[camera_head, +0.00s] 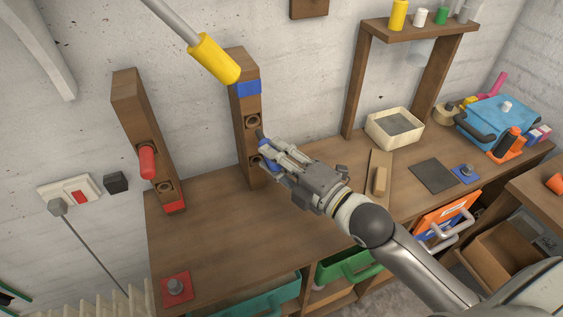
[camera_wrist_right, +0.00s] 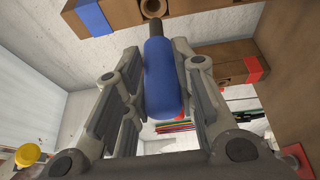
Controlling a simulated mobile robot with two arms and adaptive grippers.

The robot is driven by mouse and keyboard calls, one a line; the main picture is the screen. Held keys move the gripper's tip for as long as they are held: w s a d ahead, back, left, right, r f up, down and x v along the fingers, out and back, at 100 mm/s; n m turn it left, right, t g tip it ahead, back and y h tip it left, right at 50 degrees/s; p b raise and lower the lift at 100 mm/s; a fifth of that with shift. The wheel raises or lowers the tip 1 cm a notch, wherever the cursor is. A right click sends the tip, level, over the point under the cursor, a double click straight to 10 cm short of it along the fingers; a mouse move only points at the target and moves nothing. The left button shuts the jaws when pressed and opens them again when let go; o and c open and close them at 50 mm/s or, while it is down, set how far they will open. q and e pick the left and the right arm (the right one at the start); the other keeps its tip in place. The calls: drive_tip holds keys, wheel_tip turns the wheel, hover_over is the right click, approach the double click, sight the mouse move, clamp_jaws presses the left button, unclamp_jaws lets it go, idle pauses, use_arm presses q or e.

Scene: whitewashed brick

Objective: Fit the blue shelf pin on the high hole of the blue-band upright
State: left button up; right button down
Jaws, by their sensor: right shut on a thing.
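The blue-band upright (camera_head: 245,112) stands against the wall, with its blue band (camera_head: 249,87) near the top. Its high hole (camera_head: 252,121) is below the band and empty; it also shows in the right wrist view (camera_wrist_right: 153,8). My right gripper (camera_head: 270,158) is shut on the blue shelf pin (camera_wrist_right: 163,80), in front of the upright. The pin's dark tip points toward the upright, just below the high hole in the head view. I cannot tell if the tip touches the wood. The low part of the upright is partly hidden by the gripper. My left gripper is not in view.
A red-band upright (camera_head: 130,95) with a red pin (camera_head: 147,161) stands at left. A yellow cylinder (camera_head: 214,58) on a grey rod hangs close to the blue-band upright's top. A cream tray (camera_head: 376,133) and wooden block (camera_head: 380,179) lie right. The bench's front left is mostly clear.

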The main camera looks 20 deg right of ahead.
drive_tip(key=shift+w, duration=1.05)
drive_tip(key=shift+r+p, duration=0.1)
drive_tip(key=shift+p, duration=0.25)
drive_tip(key=shift+w, duration=0.1)
drive_tip(key=shift+w+a, duration=0.15)
drive_tip(key=shift+w, duration=2.6)
drive_tip(key=c, duration=1.1)
unclamp_jaws()
drive_tip(key=v, duration=1.2)
